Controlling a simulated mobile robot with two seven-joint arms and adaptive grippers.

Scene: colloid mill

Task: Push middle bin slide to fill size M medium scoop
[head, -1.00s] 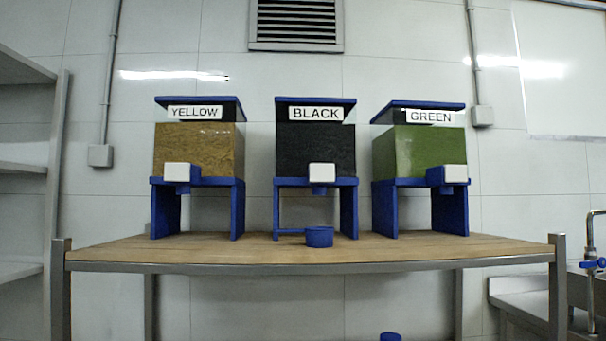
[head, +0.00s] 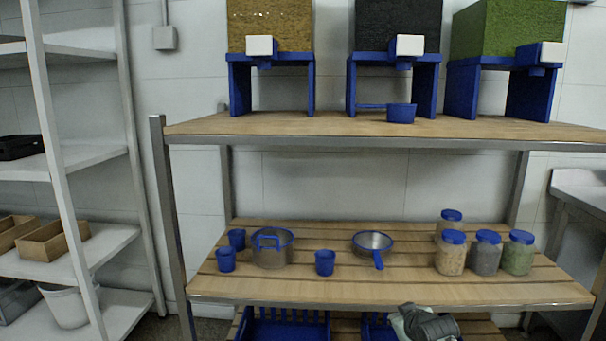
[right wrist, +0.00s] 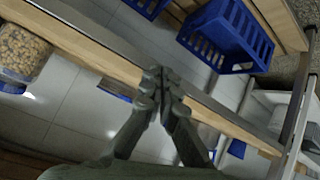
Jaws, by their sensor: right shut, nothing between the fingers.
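The middle bin (head: 398,25), filled with black material, stands on a blue stand on the top shelf, its upper part cut off in the head view. Its white slide block (head: 410,45) is at the stand's front edge. A blue scoop (head: 401,113) rests on the shelf below it, handle to the left; its contents cannot be seen. My right gripper (right wrist: 158,82) is shut and empty in the right wrist view. Part of it shows at the bottom of the head view, well below the scoop. My left gripper is not in view.
Bins with yellow (head: 270,25) and green (head: 510,28) contents flank the middle one. The lower shelf (head: 330,290) holds blue cups, a pot (head: 272,248), a strainer (head: 373,243) and several jars (head: 487,255). A blue crate (right wrist: 228,38) shows near my right gripper. A shelving rack stands left.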

